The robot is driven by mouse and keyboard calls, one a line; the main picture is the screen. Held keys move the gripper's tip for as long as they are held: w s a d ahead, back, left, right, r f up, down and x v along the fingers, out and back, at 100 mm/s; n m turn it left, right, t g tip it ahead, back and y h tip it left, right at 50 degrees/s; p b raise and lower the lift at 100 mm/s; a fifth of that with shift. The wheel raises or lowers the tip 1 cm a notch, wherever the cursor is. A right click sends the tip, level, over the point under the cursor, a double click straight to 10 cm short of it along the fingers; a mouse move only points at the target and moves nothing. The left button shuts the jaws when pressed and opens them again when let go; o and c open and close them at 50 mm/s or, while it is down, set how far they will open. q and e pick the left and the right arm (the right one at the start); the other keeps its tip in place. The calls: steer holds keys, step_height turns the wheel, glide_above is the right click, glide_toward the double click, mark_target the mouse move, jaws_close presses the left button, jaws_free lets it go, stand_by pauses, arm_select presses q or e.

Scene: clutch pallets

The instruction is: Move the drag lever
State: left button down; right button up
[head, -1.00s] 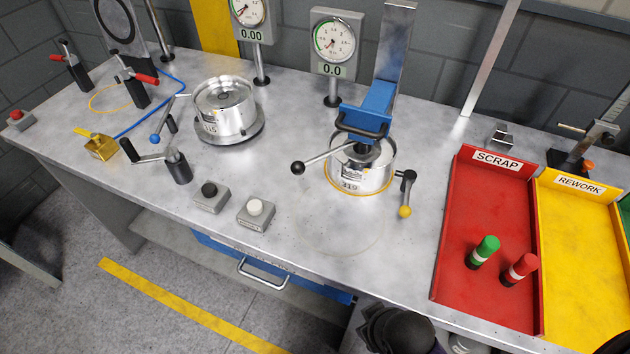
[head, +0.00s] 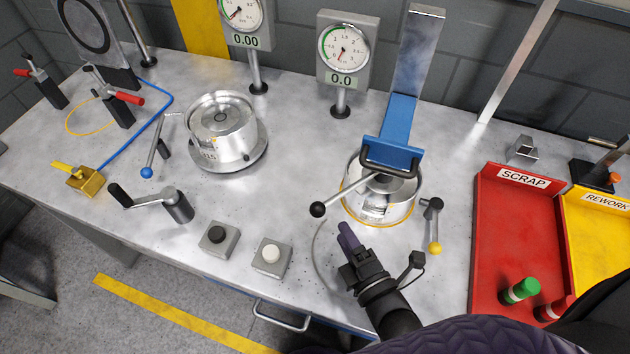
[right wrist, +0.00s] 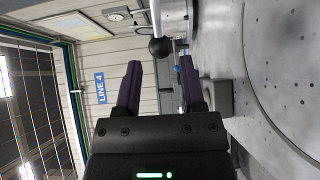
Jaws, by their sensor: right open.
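Several levers show in the head view, and no label tells which is the drag lever. A lever with a black ball (head: 317,210) sticks out leftward from the silver clutch drum (head: 400,209) under the blue press arm. A lever with a yellow ball (head: 434,248) stands right of this drum. A lever with a blue ball (head: 146,172) is beside the left drum (head: 221,128). My right gripper (head: 348,238) is open and empty, in front of the black ball and apart from it. In the right wrist view, the black ball (right wrist: 159,47) shows beyond the open fingers (right wrist: 160,85). My left gripper is out of view.
Two button boxes (head: 219,239) and a black-handled crank (head: 172,205) stand at the front left. The red scrap tray (head: 500,235) and yellow rework tray (head: 600,235) are at the right. Two gauges (head: 343,48) stand behind. Bench between the drums is clear.

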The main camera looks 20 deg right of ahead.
mark_target(326, 204)
steer(key=w, duration=0.2)
steer(key=shift+w+a+r, duration=0.15)
steer(key=shift+w+a, duration=0.15)
steer(key=shift+w, duration=0.05)
steer(key=shift+w+a+f+b, duration=0.1)
steer(key=shift+w+a+b, duration=0.1)
steer(key=shift+w, duration=1.1)
steer(key=shift+w+a+f+b, duration=0.1)
steer(key=shift+w+a+b, duration=0.05)
steer(key=shift+w, duration=1.1)
steer(key=c, duration=0.6)
jaws_close()
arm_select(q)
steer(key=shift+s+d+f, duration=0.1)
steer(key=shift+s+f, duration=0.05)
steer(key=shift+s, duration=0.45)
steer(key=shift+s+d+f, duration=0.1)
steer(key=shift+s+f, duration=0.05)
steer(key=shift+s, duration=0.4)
arm_select(e)
steer(key=shift+d, duration=0.1)
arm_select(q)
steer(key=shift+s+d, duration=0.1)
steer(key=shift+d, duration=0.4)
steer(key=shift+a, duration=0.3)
arm_select(e)
steer(key=shift+f, duration=0.1)
